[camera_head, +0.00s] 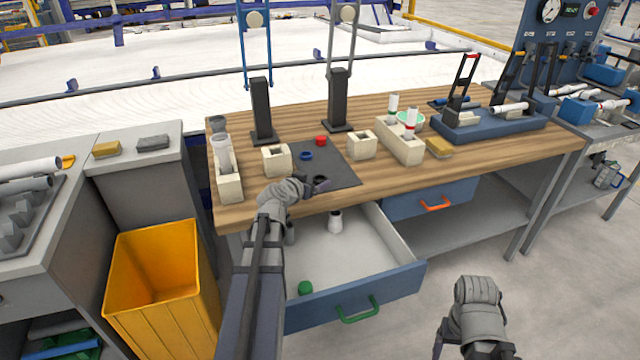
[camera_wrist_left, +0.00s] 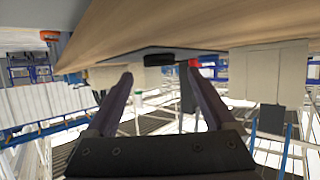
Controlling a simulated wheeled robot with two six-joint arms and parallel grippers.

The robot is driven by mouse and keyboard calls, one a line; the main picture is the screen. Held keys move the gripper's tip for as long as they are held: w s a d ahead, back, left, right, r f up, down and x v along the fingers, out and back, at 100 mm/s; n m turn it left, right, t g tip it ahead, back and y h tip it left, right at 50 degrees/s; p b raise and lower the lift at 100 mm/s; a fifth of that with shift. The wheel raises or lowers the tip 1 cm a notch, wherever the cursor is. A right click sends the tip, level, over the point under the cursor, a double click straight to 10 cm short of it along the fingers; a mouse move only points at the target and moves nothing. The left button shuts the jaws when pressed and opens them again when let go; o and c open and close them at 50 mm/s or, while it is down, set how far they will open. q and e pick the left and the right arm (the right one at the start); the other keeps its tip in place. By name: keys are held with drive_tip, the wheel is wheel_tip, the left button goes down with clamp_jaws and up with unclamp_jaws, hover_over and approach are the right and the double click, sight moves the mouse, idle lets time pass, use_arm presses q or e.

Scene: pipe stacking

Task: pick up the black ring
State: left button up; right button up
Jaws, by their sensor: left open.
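The black ring (camera_wrist_left: 158,60) lies on the dark mat on the wooden bench. In the left wrist view it appears between the two fingertips and a little beyond them, not gripped. My left gripper (camera_wrist_left: 160,78) is open and empty, low over the bench's front edge. In the head view the left gripper (camera_head: 316,184) reaches the mat's near edge, where its dark fingers and the ring are hard to tell apart. A blue ring (camera_head: 306,156) and a red ring (camera_head: 321,140) lie farther back on the mat. My right arm shows at the lower right; its fingers cannot be made out.
Beige blocks (camera_head: 276,160) and (camera_head: 362,145) stand on either side of the mat (camera_head: 338,168). Two dark stands (camera_head: 262,108) and (camera_head: 338,98) rise behind. An open drawer (camera_head: 370,235) lies below the left arm. A yellow bin (camera_head: 160,290) stands left.

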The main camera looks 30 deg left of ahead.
sight(322, 177)
use_arm(q)
drive_tip(key=b+x, duration=0.1)
drive_tip(key=x, duration=0.2)
drive_tip(key=shift+w+f, duration=0.2)
drive_tip(key=shift+s+r, duration=0.1)
drive_tip(key=shift+c, duration=0.4)
clamp_jaws()
